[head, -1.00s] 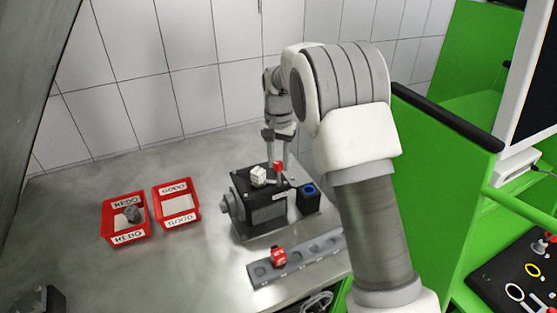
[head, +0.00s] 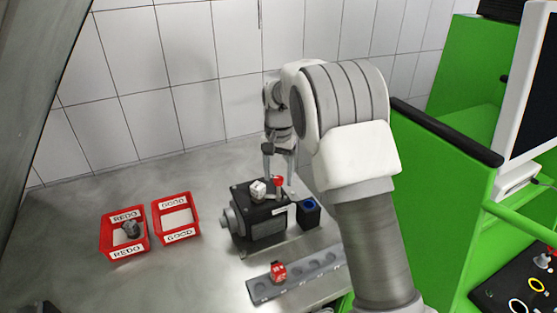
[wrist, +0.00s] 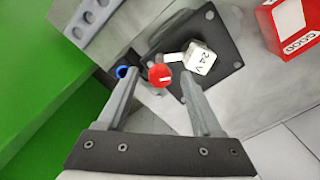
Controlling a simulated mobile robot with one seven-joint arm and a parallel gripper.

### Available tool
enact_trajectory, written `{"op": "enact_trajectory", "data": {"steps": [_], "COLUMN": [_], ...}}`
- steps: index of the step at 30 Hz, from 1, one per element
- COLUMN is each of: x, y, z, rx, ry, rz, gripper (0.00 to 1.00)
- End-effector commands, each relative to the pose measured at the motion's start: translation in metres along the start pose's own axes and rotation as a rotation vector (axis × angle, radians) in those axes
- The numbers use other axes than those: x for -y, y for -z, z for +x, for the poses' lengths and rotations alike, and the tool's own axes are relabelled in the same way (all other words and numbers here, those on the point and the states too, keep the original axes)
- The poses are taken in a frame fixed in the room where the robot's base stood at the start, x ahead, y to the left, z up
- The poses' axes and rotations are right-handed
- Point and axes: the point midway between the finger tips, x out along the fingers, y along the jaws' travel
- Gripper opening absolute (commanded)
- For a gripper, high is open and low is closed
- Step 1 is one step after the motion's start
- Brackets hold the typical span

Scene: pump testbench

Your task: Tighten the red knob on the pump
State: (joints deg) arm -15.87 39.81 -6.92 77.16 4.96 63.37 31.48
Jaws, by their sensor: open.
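The pump (head: 262,222) is a dark box on the metal bench, with a round grey end at its left. The red knob (head: 279,181) stands up from its top, beside a white cube-shaped part. In the wrist view the red knob (wrist: 159,75) has a white mark and lies beside the white block (wrist: 199,58) labelled 24 V. My gripper (head: 281,188) is over the pump top, pointing down. In the wrist view my gripper (wrist: 157,97) is open, with the knob between the lines of its fingers, near the tips. I cannot tell whether a finger touches it.
Red bins marked REDO (head: 104,238) and GOOD (head: 158,226) stand at the left. A grey rail (head: 318,267) with holes holds a red part (head: 278,272) in front. A small dark box with a blue ring (head: 310,211) stands right of the pump. A green frame (head: 430,210) bounds the right.

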Motion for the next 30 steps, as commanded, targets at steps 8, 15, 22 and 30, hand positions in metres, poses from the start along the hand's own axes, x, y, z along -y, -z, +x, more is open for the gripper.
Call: {"op": "enact_trajectory", "data": {"steps": [8, 15, 22, 30], "x": [0.001, 0.001, 0.0, 0.0], "y": [0.001, 0.001, 0.001, 0.0], "z": [-0.048, -0.109, -0.154, -0.172], "rx": [-0.006, -0.007, -0.005, -0.003], "ry": [0.004, 0.004, 0.002, 0.001], "rz": [0.0, 0.0, 0.001, 0.001], "gripper": [0.67, 0.67, 0.67, 0.67]}}
